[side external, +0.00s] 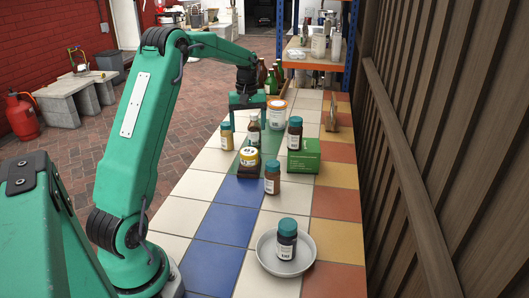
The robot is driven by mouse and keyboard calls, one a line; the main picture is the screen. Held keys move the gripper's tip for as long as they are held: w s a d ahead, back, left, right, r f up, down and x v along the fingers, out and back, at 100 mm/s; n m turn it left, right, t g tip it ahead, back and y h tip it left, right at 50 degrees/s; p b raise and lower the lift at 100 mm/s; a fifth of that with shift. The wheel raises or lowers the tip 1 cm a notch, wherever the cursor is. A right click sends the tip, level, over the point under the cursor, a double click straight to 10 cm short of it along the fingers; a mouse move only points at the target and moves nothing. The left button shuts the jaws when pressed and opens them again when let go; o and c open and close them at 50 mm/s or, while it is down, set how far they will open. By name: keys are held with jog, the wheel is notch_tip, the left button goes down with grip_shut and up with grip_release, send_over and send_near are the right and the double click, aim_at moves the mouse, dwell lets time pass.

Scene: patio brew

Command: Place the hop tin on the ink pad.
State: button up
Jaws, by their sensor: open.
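A short round tin (249,155) with a yellow band and a pale top, which looks like the hop tin, sits on a low dark reddish block (247,170) in the middle of the tiled table. The block may be the ink pad; its face is mostly hidden under the tin. My gripper (247,121) is open, pointing down above and beyond the tin, apart from it. A dark bottle (254,132) with a pale label shows close to the fingers; I cannot tell whether it stands between or behind them.
A yellow jar (227,137) stands left of the tin, a white tin (278,115) behind. A brown bottle (294,136) stands at a green box (304,158). Nearer are a brown bottle (272,180) and a dish (263,262) holding a dark jar (287,240). The front-left tiles are clear.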

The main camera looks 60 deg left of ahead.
jog(key=shift+d+r, duration=0.1)
jog(key=shift+r, duration=0.1)
dwell(0.5)
jog(key=s+d+r+m+t, duration=0.1)
jog(key=s+d+r+m, duration=0.3)
jog(key=d, duration=0.5)
jog(key=s+d+r+m+t, duration=0.1)
jog(key=s+d+r+m, duration=0.15)
jog(key=d+r, duration=0.5)
jog(key=s+d+f+m+t, duration=0.2)
jog(key=s+d+m, duration=0.5)
jog(key=s+d, duration=0.5)
jog(key=s+t, duration=0.1)
jog(key=s, duration=0.2)
jog(key=shift+s+d+f+t, duration=0.15)
jog(key=shift+s+f+t, duration=0.15)
